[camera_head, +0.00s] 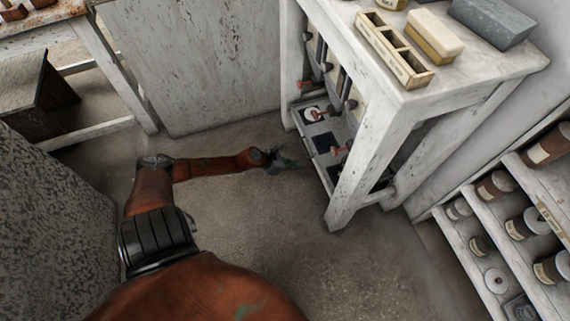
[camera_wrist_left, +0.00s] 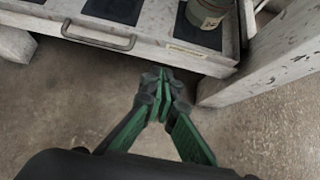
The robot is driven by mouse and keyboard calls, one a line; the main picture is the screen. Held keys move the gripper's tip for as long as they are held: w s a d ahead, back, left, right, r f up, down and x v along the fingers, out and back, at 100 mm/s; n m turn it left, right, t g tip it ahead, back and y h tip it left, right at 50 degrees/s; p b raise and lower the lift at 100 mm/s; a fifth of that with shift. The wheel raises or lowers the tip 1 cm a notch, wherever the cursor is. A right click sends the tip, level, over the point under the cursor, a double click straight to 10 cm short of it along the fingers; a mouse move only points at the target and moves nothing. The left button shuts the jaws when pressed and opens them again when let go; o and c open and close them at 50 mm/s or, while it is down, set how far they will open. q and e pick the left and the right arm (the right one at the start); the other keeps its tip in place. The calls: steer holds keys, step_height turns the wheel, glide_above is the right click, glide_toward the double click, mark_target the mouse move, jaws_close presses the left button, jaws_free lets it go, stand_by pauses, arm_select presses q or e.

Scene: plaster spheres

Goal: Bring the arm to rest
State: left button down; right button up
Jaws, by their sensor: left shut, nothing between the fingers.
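My left arm (camera_head: 212,168) comes in from the left in the head view and stretches to the right over the floor. My left gripper (camera_head: 286,162) is shut and empty, just left of the open drawer (camera_head: 341,131) of the white cabinet. In the left wrist view the gripper's green-sided fingers (camera_wrist_left: 164,77) meet at their tips, near the drawer front with its metal handle (camera_wrist_left: 98,36). I cannot tell whether the tips touch the drawer front. My right gripper is not in view.
The white cabinet (camera_head: 378,150) holds a wooden compartment box (camera_head: 394,50) and blocks on top. A container (camera_wrist_left: 207,12) stands in the drawer. A shelf of jars (camera_head: 505,210) is at the right. A table (camera_head: 95,62) is at the upper left. Floor (camera_head: 270,230) is clear below my arm.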

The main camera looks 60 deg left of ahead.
arm_select(q)
steer(key=shift+p+v, duration=0.5)
steer(key=shift+v, duration=1.05)
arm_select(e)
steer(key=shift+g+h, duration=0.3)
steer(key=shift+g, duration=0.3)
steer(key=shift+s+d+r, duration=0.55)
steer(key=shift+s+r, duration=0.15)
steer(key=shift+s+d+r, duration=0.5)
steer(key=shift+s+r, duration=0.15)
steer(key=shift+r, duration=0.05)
